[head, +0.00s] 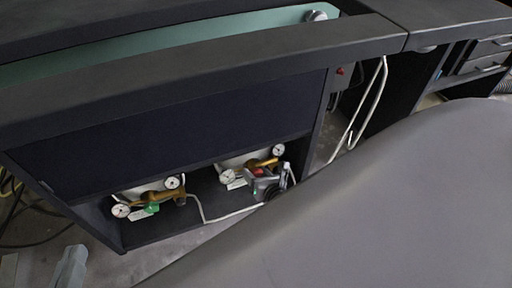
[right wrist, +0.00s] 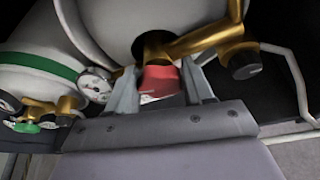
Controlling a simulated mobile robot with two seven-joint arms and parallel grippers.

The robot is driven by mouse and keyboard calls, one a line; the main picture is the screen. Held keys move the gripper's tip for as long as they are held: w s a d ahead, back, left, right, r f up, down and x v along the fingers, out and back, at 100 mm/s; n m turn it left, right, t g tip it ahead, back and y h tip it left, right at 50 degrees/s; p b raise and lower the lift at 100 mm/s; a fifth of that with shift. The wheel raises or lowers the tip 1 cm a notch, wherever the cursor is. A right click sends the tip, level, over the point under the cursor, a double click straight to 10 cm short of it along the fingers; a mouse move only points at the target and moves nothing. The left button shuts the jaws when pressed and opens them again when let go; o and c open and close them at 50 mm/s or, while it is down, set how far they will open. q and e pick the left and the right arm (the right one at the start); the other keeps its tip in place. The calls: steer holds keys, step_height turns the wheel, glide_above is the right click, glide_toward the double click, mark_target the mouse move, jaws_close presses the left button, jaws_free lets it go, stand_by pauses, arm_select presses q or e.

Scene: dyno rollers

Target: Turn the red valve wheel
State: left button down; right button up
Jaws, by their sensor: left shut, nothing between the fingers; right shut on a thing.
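The red valve wheel (right wrist: 160,82) sits on a brass valve (right wrist: 205,40) at the neck of a white gas cylinder. My right gripper (right wrist: 161,88) is shut on the red wheel, with one finger on each side of it in the right wrist view. In the head view the red wheel (head: 259,172) shows small between the fingers of my right gripper (head: 262,178) in the low cabinet. A grey part of my left gripper (head: 68,268) shows at the bottom left of the head view, away from the cylinders and cut off by the frame.
A second cylinder with a green wheel (head: 152,208) and gauges lies to the left in the same cabinet (head: 160,235). A dark panel (head: 150,130) hangs above both. A pale pipe (head: 225,215) runs between the valves. Loose cables (head: 30,205) lie at the left.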

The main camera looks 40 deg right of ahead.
steer(key=shift+w+m+t+y, duration=0.1)
steer(key=shift+m+t+y, duration=0.2)
steer(key=shift+m+y, duration=0.7)
steer(key=shift+m+t+y, duration=0.4)
steer(key=shift+m, duration=1)
steer(key=o, duration=1)
